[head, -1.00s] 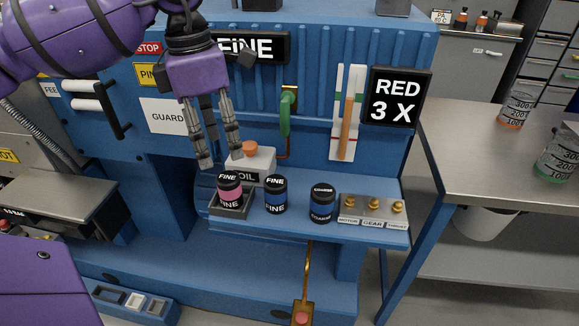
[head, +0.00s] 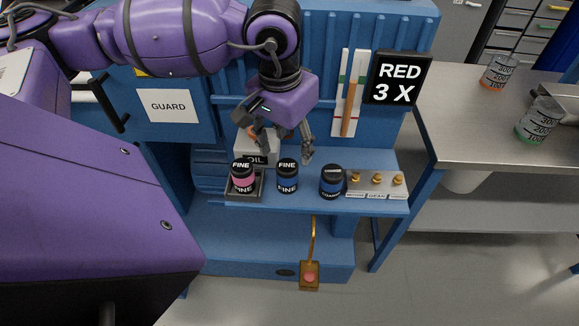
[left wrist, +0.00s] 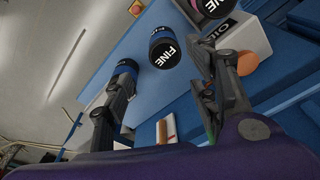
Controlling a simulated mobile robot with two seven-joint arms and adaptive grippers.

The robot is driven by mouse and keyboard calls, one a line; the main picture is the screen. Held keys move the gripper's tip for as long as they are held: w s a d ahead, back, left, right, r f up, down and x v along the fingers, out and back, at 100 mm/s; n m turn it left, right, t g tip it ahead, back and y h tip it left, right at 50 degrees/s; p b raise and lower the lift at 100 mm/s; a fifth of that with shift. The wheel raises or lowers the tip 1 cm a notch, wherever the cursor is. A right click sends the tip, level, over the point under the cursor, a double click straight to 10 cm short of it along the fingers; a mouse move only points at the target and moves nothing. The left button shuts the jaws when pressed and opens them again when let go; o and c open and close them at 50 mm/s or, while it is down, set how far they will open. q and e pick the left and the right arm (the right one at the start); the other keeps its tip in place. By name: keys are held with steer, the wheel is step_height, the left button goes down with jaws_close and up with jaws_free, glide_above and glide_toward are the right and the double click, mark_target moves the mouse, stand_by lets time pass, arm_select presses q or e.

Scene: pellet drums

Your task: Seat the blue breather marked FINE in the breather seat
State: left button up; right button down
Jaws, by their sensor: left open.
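The blue breather (head: 288,182) has a black cap marked FINE and stands upright on the blue shelf. It also shows in the left wrist view (left wrist: 162,58). A pink breather marked FINE (head: 242,180) stands in a dark square seat (head: 259,196) to its left. A second blue breather (head: 331,187), with a label too small to read surely, stands to its right. My left gripper (head: 287,156) is open and empty, just above and behind the blue FINE breather, its fingers spread. In the left wrist view the blue breather lies beyond the fingertips (left wrist: 160,80). My right gripper is not in view.
A white box marked OIL (head: 262,153) stands behind the pink and blue FINE breathers. A metal plate with brass knobs (head: 378,188) is at the shelf's right end. A steel table (head: 480,135) with measuring beakers stands at right.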

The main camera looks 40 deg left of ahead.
mark_target(288, 166)
arm_select(q)
steer(key=shift+d+f, duration=0.1)
steer(key=shift+f, duration=0.3)
steer(key=f, duration=0.4)
steer(key=f+p, duration=0.1)
steer(key=f, duration=0.1)
steer(key=shift+w+a+f, duration=0.1)
steer(key=shift+w+a, duration=0.15)
steer(key=shift+f, duration=0.35)
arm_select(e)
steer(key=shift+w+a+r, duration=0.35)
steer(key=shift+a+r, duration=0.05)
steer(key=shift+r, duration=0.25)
arm_select(q)
steer(key=shift+c, duration=0.5)
steer(key=c, duration=1.2)
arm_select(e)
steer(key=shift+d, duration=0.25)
